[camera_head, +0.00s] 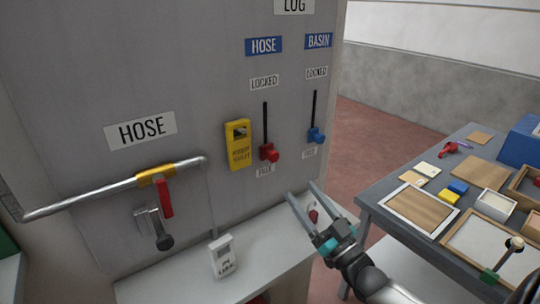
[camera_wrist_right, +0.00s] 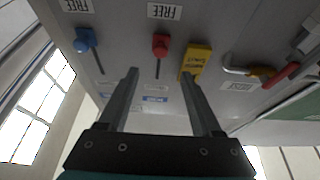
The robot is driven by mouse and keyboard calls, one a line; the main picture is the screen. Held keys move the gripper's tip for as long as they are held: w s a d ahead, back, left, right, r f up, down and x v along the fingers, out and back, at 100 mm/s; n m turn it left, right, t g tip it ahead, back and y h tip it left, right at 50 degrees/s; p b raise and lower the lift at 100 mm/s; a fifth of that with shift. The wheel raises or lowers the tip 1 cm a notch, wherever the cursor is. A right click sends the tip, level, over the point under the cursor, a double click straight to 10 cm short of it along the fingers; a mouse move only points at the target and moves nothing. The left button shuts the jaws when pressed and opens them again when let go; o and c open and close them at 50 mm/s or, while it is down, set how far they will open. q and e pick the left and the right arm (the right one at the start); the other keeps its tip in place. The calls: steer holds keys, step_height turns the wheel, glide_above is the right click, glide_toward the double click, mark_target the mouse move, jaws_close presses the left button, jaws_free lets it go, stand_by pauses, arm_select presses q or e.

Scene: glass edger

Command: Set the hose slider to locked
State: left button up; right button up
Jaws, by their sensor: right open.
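The hose slider is a red knob (camera_head: 268,152) at the lower end of a dark vertical slot under the blue HOSE sign (camera_head: 263,46). A LOCKED label (camera_head: 264,82) sits above the slot and a FREE label (camera_head: 265,171) below the knob. The red knob also shows in the right wrist view (camera_wrist_right: 160,44), where the panel appears upside down. My right gripper (camera_head: 300,193) is open and empty, below and to the right of the red knob and apart from it. My left gripper is not in view.
A blue BASIN slider knob (camera_head: 317,135) sits low in its slot to the right. A yellow box (camera_head: 238,145) is mounted just left of the hose slot. A red-handled pipe valve (camera_head: 164,197) is further left. A cluttered table (camera_head: 376,208) stands at right.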

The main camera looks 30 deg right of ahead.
mark_target(275, 159)
steer(key=x, duration=1.2)
steer(key=shift+w+f+p, duration=0.1)
steer(key=shift+w+p, duration=0.15)
steer(key=shift+p, duration=0.05)
jaws_close()
stand_by(1.0)
